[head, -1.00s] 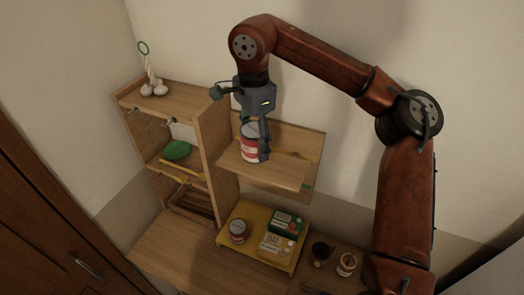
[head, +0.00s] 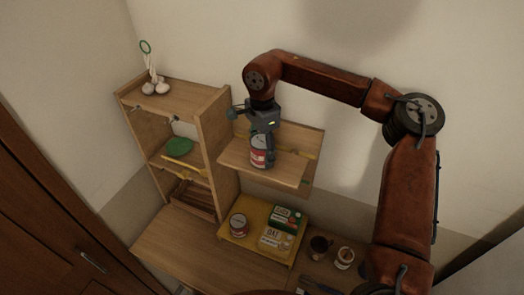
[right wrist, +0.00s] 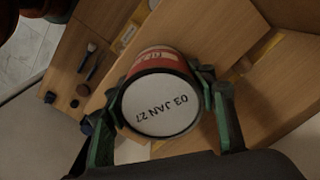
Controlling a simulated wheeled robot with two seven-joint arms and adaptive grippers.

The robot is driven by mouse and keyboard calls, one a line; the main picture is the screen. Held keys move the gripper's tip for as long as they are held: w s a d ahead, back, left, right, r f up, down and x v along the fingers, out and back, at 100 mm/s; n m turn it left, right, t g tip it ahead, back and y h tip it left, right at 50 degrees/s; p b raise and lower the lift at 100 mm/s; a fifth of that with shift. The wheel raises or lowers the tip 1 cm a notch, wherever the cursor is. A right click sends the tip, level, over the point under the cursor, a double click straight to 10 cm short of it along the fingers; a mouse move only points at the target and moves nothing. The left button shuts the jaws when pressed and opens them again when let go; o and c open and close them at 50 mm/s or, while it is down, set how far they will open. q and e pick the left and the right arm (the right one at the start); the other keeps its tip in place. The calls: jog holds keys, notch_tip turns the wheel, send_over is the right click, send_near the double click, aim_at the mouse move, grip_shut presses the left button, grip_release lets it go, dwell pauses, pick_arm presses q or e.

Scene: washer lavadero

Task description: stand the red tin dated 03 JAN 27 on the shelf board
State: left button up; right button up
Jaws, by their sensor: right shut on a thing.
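The red tin (head: 260,153) with a pale band is upright at the shelf board (head: 285,172), near its middle. In the right wrist view the tin's lid (right wrist: 160,104) reads 03 JAN 27. My right gripper (head: 262,138) is shut on the tin from above, with a green-grey finger on each side of it in the right wrist view. The tin's base appears at the board's surface, but I cannot tell whether it touches. My left gripper is not in view.
A yellow tray (head: 239,246) below holds another tin (head: 238,225) and cartons (head: 287,218). Two cups (head: 320,246) stand right of it. The tall shelf unit (head: 215,140) rises left of the board, with garlic (head: 156,86) on top. The board's right part is clear.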

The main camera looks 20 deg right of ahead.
jog(key=shift+f, duration=0.1)
jog(key=o, duration=1.5)
jog(key=shift+o, duration=0.2)
notch_tip(320, 180, up, 12)
jog(key=shift+r+b, duration=0.15)
jog(key=shift+b, duration=0.5)
